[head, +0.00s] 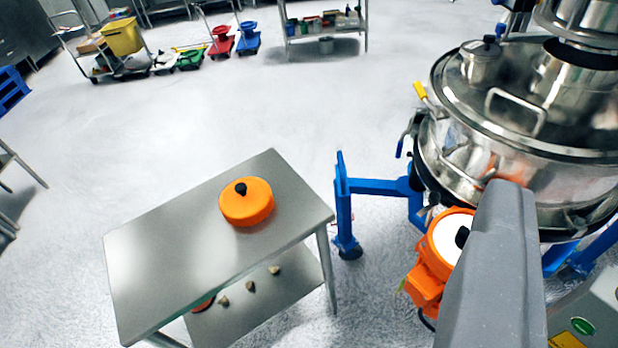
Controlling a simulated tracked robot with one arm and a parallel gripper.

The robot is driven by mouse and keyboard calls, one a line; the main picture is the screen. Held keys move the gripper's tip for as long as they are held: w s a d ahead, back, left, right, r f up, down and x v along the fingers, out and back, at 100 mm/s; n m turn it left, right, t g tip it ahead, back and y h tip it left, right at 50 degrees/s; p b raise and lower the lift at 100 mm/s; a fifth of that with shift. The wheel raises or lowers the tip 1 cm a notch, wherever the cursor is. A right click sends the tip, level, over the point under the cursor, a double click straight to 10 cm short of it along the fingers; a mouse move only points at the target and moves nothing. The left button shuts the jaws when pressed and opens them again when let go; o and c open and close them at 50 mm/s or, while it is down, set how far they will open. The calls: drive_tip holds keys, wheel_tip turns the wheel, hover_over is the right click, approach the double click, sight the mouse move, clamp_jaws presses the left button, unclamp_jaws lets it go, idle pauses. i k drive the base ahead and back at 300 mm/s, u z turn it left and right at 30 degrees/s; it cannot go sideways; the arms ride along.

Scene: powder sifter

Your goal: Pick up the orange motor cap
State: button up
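The orange motor cap (247,202) is a round, shallow cap with a black knob on top. It lies upright on the top of a steel table (165,262), near its back right part, with nothing touching it. An orange motor (429,277) with a white round face and a black knob sits at the sifter, partly hidden by a grey part that looks like my own arm. I see no gripper fingers in this view, and nothing of mine is near the cap.
The big steel sifter (520,150) stands at the right on a blue frame (377,187) with a wheel. The table's lower shelf (270,305) holds several small pieces and an orange item. Carts and a shelf stand far back. The floor (250,105) between is clear.

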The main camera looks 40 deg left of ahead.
sight(245, 202)
drive_tip(key=u, duration=0.05)
drive_tip(key=i, duration=0.9)
drive_tip(key=u, duration=0.6)
drive_tip(key=i, duration=0.35)
drive_tip(key=u, duration=0.45)
